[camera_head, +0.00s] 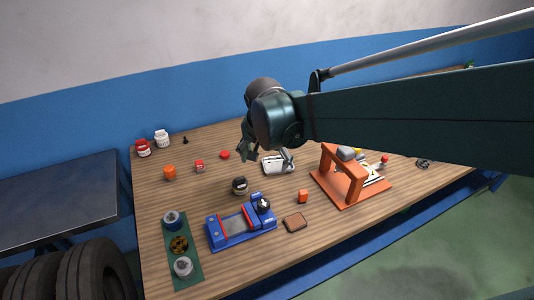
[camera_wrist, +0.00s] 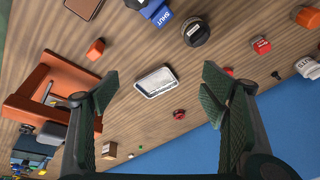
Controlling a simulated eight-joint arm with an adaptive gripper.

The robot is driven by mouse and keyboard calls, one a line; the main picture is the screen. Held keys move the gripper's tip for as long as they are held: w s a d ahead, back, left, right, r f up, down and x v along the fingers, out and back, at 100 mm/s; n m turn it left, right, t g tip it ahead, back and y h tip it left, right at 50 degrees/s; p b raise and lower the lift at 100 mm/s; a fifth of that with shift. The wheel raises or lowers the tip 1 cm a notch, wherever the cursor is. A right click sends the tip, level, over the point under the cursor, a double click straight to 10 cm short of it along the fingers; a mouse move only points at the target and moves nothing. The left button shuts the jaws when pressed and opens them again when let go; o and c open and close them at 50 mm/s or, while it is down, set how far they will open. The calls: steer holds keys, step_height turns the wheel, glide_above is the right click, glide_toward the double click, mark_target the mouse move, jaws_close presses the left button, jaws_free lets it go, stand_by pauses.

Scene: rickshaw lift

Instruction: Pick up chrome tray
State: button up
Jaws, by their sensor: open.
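The chrome tray (camera_head: 278,166) is a small shiny rectangular dish lying flat on the wooden table, near the middle. In the wrist view the chrome tray (camera_wrist: 156,81) lies between and beyond my two fingertips, with wood showing around it. My gripper (camera_wrist: 160,85) is open and empty, its dark green fingers spread wide on either side of the tray. In the head view my gripper (camera_head: 266,156) hangs over the tray, and one finger overlaps the tray's right side. I cannot tell the exact height above it.
An orange press frame (camera_head: 343,178) stands right of the tray. A blue vise-like device (camera_head: 240,228) and a dark round jar (camera_head: 239,186) are in front. A small red object (camera_head: 225,155) lies to the left. Wood just around the tray is clear.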

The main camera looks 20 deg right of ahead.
steer(key=w+d+f+m+g+h+p, duration=0.1)
steer(key=w+d+f+m+g+p, duration=0.15)
steer(key=w+d+m+p, duration=0.4)
steer(key=m+g+p, duration=0.2)
steer(key=m, duration=0.3)
glide_toward(279, 167)
steer(key=shift+w+a+r+h, duration=0.1)
steer(key=shift+a+r+h, duration=0.25)
steer(key=shift+a, duration=0.1)
steer(key=shift+f, duration=0.1)
steer(key=shift+x, duration=1.15)
steer(key=shift+f, duration=0.1)
steer(key=shift+x, duration=2.55)
